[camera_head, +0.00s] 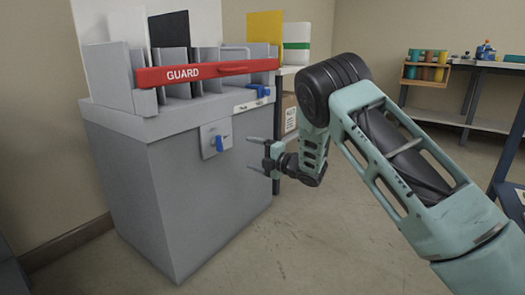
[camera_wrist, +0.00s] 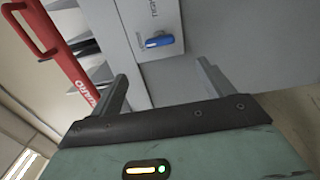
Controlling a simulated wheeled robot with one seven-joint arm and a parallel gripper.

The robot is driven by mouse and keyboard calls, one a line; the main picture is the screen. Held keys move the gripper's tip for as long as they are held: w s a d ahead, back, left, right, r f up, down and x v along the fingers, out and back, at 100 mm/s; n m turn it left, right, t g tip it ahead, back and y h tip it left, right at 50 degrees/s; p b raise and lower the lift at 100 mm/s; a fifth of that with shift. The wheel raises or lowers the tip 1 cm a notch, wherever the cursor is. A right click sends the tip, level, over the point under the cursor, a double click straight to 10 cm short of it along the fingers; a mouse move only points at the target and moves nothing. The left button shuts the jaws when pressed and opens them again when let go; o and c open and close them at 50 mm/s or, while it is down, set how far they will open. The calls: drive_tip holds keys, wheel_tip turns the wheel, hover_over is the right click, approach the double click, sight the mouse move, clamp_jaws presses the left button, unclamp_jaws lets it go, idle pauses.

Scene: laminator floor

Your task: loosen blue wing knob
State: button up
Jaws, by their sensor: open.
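A blue knob (camera_head: 219,143) sits on a light plate on the front of the grey machine (camera_head: 190,205). In the wrist view this knob (camera_wrist: 158,41) lies crosswise on its plate, beyond the fingertips. A second blue part (camera_head: 261,90) is on the machine's upper right, below the end of the red guard bar. I cannot tell for sure which of the two is the wing knob. My gripper (camera_head: 250,155) is open and empty, to the right of the front knob and apart from it. In the wrist view its fingers (camera_wrist: 162,72) are spread, with nothing between them.
The red GUARD bar (camera_head: 205,71) runs along the machine's top; it also shows in the wrist view (camera_wrist: 60,55). A cardboard box (camera_head: 289,114) stands behind my gripper. A workbench (camera_head: 470,64) with a bottle rack is at the back right. Open floor lies before the machine.

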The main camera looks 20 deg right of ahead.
drive_tip(key=shift+p+v, duration=0.35)
drive_tip(key=shift+v, duration=1.3)
drive_tip(key=s+a+r+m+g+h+p, duration=0.2)
drive_tip(key=s+a+r+m+g+h, duration=0.1)
drive_tip(key=s+a+m, duration=0.35)
drive_tip(key=s+a+r+m+g+h+p, duration=0.2)
drive_tip(key=s+a+r+m+h, duration=0.15)
drive_tip(key=s+a+m, duration=0.35)
drive_tip(key=s+a+r+m+g+h+p, duration=0.15)
drive_tip(key=s+g, duration=0.35)
drive_tip(key=s, duration=1.3)
drive_tip(key=s+a+r+m+g+h+p, duration=0.1)
drive_tip(key=s+r+m+g+p, duration=0.3)
drive_tip(key=s, duration=1.5)
wheel_tip(320, 180, up, 36)
drive_tip(key=w+n+g+p, duration=0.1)
drive_tip(key=p, duration=3.5)
drive_tip(key=shift+w+a+n, duration=0.2)
drive_tip(key=shift+a+n, duration=0.05)
drive_tip(key=shift+n, duration=0.15)
